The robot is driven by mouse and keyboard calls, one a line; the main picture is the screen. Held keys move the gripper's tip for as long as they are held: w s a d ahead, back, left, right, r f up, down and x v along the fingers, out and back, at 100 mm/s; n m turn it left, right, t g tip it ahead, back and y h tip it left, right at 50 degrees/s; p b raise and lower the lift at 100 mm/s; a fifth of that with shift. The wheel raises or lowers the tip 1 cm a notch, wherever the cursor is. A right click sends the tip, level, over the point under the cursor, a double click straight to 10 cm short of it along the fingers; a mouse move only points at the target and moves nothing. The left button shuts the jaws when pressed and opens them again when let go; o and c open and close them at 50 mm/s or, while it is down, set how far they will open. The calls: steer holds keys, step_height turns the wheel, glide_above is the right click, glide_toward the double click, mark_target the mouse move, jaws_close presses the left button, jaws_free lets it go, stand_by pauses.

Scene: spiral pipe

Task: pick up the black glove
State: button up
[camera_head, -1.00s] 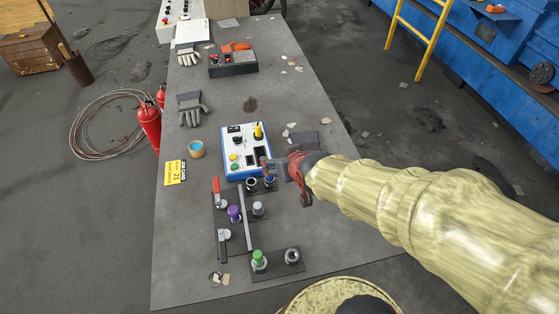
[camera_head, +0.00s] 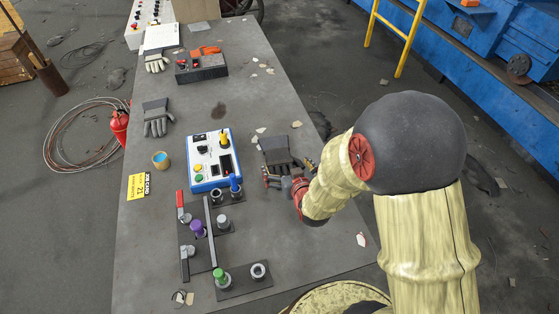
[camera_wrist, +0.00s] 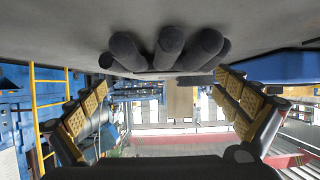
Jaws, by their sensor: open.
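The black glove (camera_head: 279,151) lies on the grey table to the right of the blue-and-white control box. My gripper (camera_head: 289,173) is open at the glove's near end, its two fingers spread apart and low over the table. In the wrist view, the picture is upside down and the glove's dark rounded fingers (camera_wrist: 168,45) show at the top centre. My gripper's padded fingers (camera_wrist: 170,100) stand to the left and right of it, with nothing held between them. Whether they touch the glove is not clear.
The control box (camera_head: 210,181) stands close left of my gripper, with levers and knobs (camera_head: 197,229) nearer. A grey glove (camera_head: 157,119), a cream glove (camera_head: 156,63) and a tape roll (camera_head: 160,159) lie further left. Pale chips lie around the glove.

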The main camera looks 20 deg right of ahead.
mark_target(282, 159)
steer(key=x, duration=0.3)
steer(key=shift+w+d+b, duration=0.1)
steer(key=shift+w+b, duration=0.3)
steer(key=shift+c, duration=0.9)
steer(key=c, duration=1.1)
